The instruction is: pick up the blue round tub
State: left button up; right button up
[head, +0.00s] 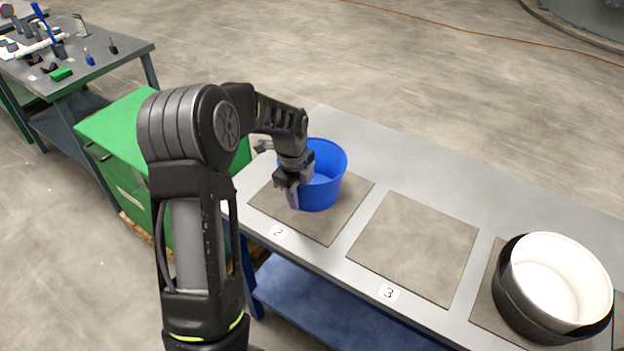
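The blue round tub (333,178) stands upright on a brown mat (328,229) labelled 2, on the grey table. My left gripper (292,194) points down at the tub's near left side. It covers part of the rim and wall there. Its fingers overlap the tub in the picture, but I cannot tell whether they touch it or whether they are open or shut around the wall. My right gripper is not in view.
An empty mat (415,246) labelled 3 lies right of the tub. A black round tub with a white inside (553,285) stands at the right. A green cabinet (118,128) and a tool bench (110,62) are at the left. The table's back strip is clear.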

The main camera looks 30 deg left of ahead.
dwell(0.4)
pick_arm(q)
grip_shut()
dwell(1.3)
